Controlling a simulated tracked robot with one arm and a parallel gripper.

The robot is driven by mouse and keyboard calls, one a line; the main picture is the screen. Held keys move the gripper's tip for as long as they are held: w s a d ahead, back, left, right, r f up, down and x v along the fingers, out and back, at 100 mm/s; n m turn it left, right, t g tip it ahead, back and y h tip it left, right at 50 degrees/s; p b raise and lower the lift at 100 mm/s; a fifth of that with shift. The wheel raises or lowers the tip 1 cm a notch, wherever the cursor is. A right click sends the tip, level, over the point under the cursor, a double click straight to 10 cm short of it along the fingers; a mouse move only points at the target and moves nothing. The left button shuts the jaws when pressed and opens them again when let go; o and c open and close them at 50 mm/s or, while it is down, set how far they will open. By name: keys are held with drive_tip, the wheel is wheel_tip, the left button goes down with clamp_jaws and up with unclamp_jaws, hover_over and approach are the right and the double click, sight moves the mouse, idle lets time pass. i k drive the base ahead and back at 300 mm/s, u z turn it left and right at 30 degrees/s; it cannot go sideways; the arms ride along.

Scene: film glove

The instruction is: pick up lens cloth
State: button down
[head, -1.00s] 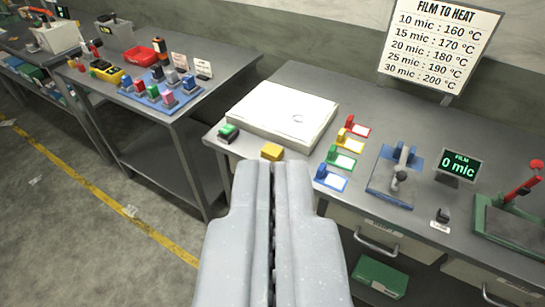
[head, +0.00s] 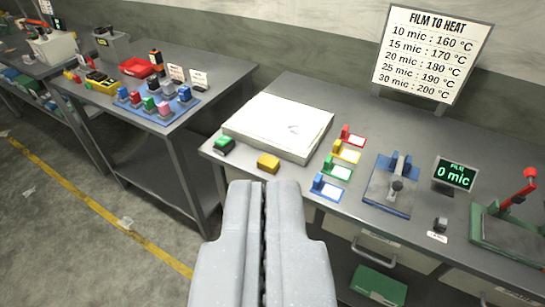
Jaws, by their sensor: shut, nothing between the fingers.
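A small yellow pad (head: 268,163) lies on the front edge of the grey table, just in front of the white plate; it may be the lens cloth, but I cannot tell for sure. My gripper (head: 262,186) is in the lower middle of the view, pointing at the table. Its two grey fingers are together with only a thin dark gap and nothing held. The fingertips show just below the yellow pad in the picture, apart from it.
A white plate (head: 279,123) and a green button (head: 224,144) are beside the pad. Coloured tags, a blue clamp device (head: 391,186) and a "0 mic" display (head: 455,174) stand to the right. A second table (head: 222,78) with a blue tray (head: 160,110) is at the left, floor between.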

sight(267, 162)
drive_tip(key=z, duration=0.35)
drive_tip(key=i, duration=1.3)
drive_tip(key=u, duration=0.55)
